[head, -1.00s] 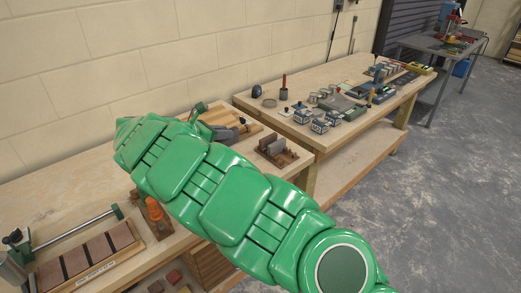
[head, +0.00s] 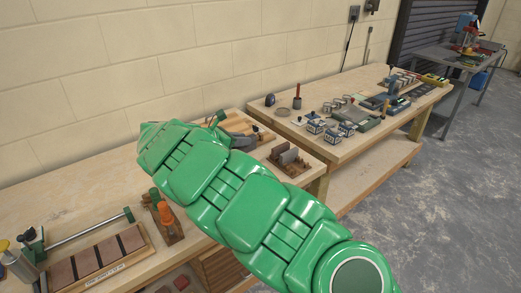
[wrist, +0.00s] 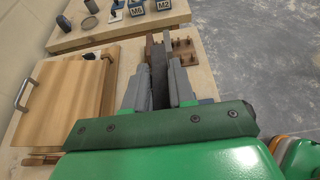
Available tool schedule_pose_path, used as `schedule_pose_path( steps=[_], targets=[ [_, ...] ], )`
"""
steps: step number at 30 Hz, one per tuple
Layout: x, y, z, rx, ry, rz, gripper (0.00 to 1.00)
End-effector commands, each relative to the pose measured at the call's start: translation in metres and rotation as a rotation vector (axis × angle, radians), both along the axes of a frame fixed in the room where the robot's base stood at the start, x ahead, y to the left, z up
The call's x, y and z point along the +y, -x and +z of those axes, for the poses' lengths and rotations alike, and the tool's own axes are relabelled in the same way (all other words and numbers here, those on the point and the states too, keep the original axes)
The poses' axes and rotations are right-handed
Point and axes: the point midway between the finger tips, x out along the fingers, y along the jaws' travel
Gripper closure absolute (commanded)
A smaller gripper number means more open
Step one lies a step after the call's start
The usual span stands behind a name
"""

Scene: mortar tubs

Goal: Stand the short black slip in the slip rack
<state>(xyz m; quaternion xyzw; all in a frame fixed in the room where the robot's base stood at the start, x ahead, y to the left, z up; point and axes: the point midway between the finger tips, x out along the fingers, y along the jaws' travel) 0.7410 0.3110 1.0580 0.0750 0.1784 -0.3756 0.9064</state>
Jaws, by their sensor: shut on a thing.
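My gripper (wrist: 157,88) is shut on a dark slip (wrist: 159,76), seen in the wrist view as a narrow slab standing between the two grey fingers. Its lower end is hidden by the gripper body. The slip rack (wrist: 184,46) is a small brown wooden base with upright pegs, just beyond the fingertips. A brown slip (wrist: 149,46) shows beyond the held slip, at the rack's left side. In the head view the rack (head: 289,167) sits near the right end of the near bench, with slips standing in it. My green arm hides much of the bench there.
A wooden board with a metal handle (wrist: 62,98) lies left of my gripper. A second bench (head: 350,100) beyond a gap carries tins and labelled blocks.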

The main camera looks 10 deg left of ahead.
Motion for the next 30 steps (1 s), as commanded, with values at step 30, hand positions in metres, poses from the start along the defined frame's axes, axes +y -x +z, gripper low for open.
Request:
schedule_pose_path(
  steps=[30],
  targets=[
    [-0.194, -0.105, -0.051, 0.003, 0.001, 0.001, 1.0]
  ],
)
